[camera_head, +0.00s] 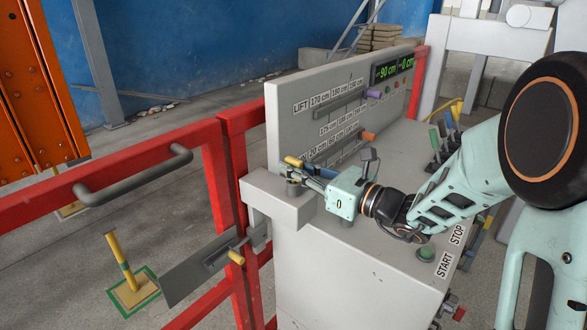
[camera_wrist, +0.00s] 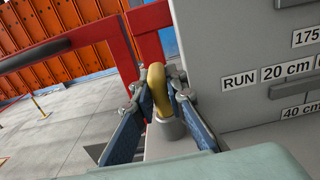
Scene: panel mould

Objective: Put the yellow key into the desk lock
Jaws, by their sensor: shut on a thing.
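The yellow key (camera_head: 293,161) is at the left corner of the grey control desk (camera_head: 340,245). The wrist view shows its rounded yellow body (camera_wrist: 158,84) upright between the two blue finger pads. My gripper (camera_head: 306,170) is shut on it, reaching in from the right, and its fingers also show in the wrist view (camera_wrist: 160,95). The desk lock, a small grey conical boss (camera_wrist: 168,129), is directly below the key on the ledge. The key's lower end meets or overlaps the boss; I cannot tell how deep it sits.
The desk's upright panel (camera_wrist: 245,35) with labels and sliders rises close beside the gripper. A red railing gate (camera_head: 205,150) stands left of the desk, with a yellow-handled latch (camera_head: 237,257) lower down. A green START button (camera_head: 426,254) is on the desk's front right.

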